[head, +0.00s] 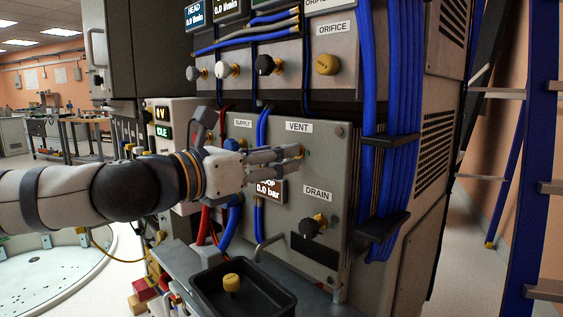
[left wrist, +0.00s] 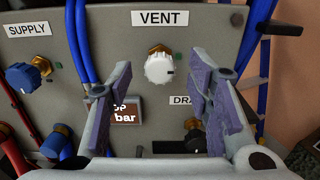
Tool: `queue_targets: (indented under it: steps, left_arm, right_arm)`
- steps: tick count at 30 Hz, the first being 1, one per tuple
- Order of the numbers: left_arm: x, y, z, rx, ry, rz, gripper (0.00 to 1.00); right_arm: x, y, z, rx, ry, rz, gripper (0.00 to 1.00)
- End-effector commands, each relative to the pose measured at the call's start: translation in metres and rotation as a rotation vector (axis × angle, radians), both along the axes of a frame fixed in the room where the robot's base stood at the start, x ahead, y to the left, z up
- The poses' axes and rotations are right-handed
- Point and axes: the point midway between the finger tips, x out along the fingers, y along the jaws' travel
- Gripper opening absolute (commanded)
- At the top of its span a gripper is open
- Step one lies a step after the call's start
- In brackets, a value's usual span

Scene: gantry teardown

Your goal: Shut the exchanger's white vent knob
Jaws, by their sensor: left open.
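The white vent knob (left wrist: 158,69) shows in the left wrist view, under the VENT label (left wrist: 160,18) on the grey exchanger panel (head: 326,187). It has a dark mark on its right side and a brass fitting behind it. In the head view my gripper hides the knob. My left gripper (head: 299,153) is open in front of the panel, just below the VENT label. In the left wrist view its two fingers (left wrist: 160,82) stand left and right of the knob. Nothing is between the fingers in their grip, and contact with the knob cannot be told. My right gripper is not in view.
A blue supply knob (left wrist: 28,77) is left of the vent, and a black drain knob (head: 311,228) is below it. Blue hoses (head: 398,120) run at the right. A black tray (head: 205,288) with a yellow-topped part stands below. Another white knob (head: 221,70) is on the upper panel.

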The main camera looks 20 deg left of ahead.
Motion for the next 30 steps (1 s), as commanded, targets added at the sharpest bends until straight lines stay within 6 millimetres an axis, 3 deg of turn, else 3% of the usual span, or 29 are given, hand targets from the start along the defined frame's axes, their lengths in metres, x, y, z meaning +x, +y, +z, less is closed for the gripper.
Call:
queue_targets:
  steps: [4,12,18,19,30]
  left_arm:
    - [0.014,-0.007,0.0,0.002,-0.001,0.0,0.46]
    - [0.017,-0.008,0.001,0.001,-0.002,0.0,0.46]
    - [0.017,-0.008,0.001,0.003,-0.001,0.0,0.03]
    - [0.017,-0.008,0.001,0.003,-0.001,0.0,0.0]
    - [0.016,-0.008,0.001,0.048,-0.022,0.0,0.0]
  right_arm:
    - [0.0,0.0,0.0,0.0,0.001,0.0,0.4]
    - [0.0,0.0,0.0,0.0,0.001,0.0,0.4]
    - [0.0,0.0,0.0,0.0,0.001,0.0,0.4]
    - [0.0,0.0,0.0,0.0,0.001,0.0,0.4]
    - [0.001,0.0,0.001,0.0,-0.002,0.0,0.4]
